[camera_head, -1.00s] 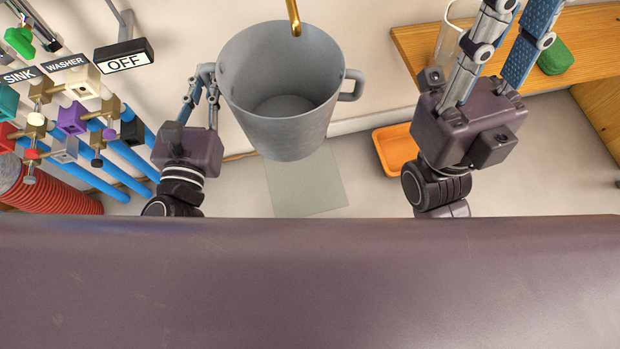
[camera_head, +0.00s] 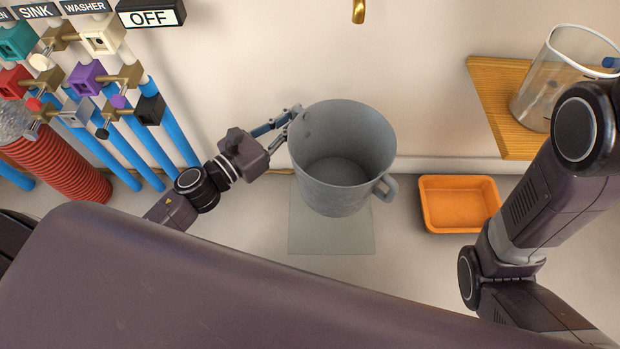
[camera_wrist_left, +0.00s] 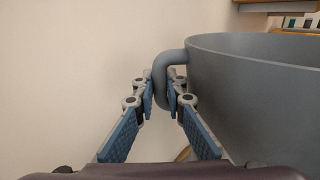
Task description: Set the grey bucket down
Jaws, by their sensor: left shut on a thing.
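The grey bucket (camera_head: 341,160) is upright and empty in the head view, above or on a pale square mat (camera_head: 305,238) on the floor. I cannot tell whether its base touches the mat. My left gripper (camera_head: 290,118) is at the bucket's left side. In the left wrist view, the fingers of my left gripper (camera_wrist_left: 162,95) are shut on the handle of the grey bucket (camera_wrist_left: 255,95). A second handle sticks out at the bucket's lower right. My right gripper is out of view; only my right arm shows at the right.
An orange tray (camera_head: 458,204) lies on the floor right of the bucket. A wooden shelf (camera_head: 510,128) holds a clear jar (camera_head: 560,78). Valves, blue pipes (camera_head: 168,125) and a red hose (camera_head: 68,165) stand at the left. A brass spout (camera_head: 358,12) is on the wall above.

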